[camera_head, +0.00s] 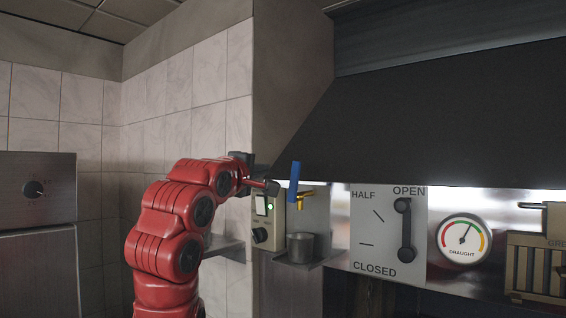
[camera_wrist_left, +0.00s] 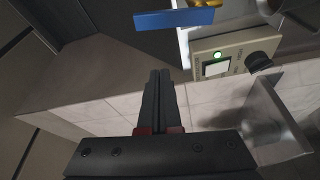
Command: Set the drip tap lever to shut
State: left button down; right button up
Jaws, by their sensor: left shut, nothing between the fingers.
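The drip tap's blue lever (camera_head: 294,181) stands nearly upright above its small brass body (camera_head: 306,196) in the head view. In the left wrist view the blue lever (camera_wrist_left: 174,18) lies across the top, with a bit of the brass body (camera_wrist_left: 204,3) beside it. My left gripper (camera_head: 273,188) is just left of the lever in the head view. Its fingers (camera_wrist_left: 159,74) are shut with nothing between them, and a gap shows between their tips and the lever in the wrist view. My right gripper is in neither view.
A metal cup (camera_head: 301,247) stands on a small shelf below the tap. A switch box (camera_head: 262,206) with a green light and black knob (camera_wrist_left: 258,61) is close by. The dark hood (camera_head: 430,120) slopes overhead. A damper panel (camera_head: 375,232) and draught gauge (camera_head: 464,239) are to the right.

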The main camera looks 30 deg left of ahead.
aim_at(296, 182)
pick_arm(q)
jog(key=p+x, duration=0.3)
jog(key=x, duration=0.3)
jog(key=d, duration=0.1)
jog(key=d+p, duration=0.1)
jog(key=s+d+f, duration=0.1)
jog(key=d, duration=0.1)
jog(key=shift+s+f, duration=0.1)
jog(key=shift+s, duration=0.1)
jog(key=shift+d+m+b, duration=0.25)
jog(key=shift+m+b, duration=0.15)
jog(key=shift+b, duration=0.05)
jog(key=shift+d, duration=0.1)
